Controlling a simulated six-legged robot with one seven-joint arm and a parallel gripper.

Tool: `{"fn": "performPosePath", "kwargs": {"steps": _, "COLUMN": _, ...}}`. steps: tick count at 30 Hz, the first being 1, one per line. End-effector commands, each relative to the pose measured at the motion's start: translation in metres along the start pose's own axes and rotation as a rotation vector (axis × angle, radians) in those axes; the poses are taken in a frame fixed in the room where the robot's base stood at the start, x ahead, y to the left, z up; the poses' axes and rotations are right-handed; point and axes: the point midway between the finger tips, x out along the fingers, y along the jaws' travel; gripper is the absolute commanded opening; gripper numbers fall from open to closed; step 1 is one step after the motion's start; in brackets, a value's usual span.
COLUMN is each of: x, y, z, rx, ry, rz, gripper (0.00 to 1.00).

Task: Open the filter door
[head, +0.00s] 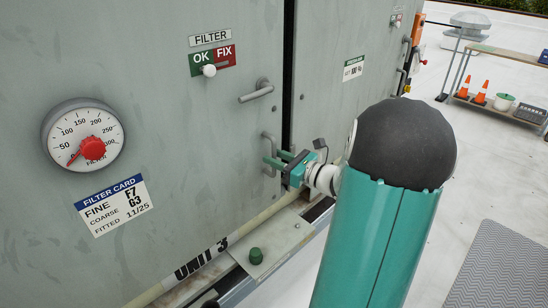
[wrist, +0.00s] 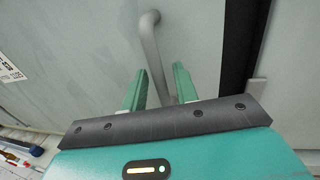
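The filter door (head: 150,190) is a large grey-green panel, closed against a dark vertical seam at its right edge. A grey upright bar handle (head: 266,140) stands low near that edge. Above it is a grey lever handle (head: 257,91), pointing left and slightly down. My gripper (head: 274,159) is at the bar handle. In the wrist view, the bar handle (wrist: 152,52) runs down between the two green fingers of my gripper (wrist: 159,84), with a gap seen on both sides. The fingers are apart.
A pressure gauge (head: 85,145), a filter card (head: 113,205) and an OK/FIX sign (head: 212,60) are on the door. A pipe and ledge with a green knob (head: 256,256) run below.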

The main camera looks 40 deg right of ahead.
Motion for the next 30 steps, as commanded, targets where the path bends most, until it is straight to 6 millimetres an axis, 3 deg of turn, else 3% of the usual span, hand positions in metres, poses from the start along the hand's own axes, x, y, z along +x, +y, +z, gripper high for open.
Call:
{"fn": "performPosePath", "kwargs": {"steps": 11, "x": 0.0089, "y": 0.0012, "z": 0.0003, "rx": -0.001, "ry": 0.0, "rz": 0.001, "gripper": 0.29}}
{"fn": "performPosePath", "kwargs": {"steps": 15, "x": 0.0087, "y": 0.0011, "z": 0.0003, "rx": -0.001, "ry": 0.0, "rz": 0.001, "gripper": 0.02}}
{"fn": "performPosePath", "kwargs": {"steps": 16, "x": 0.0087, "y": 0.0011, "z": 0.0003, "rx": -0.001, "ry": 0.0, "rz": 0.001, "gripper": 0.0}}
{"fn": "performPosePath", "kwargs": {"steps": 30, "x": 0.0063, "y": 0.0007, "z": 0.0001, "rx": -0.001, "ry": 0.0, "rz": -0.003, "gripper": 0.0}}
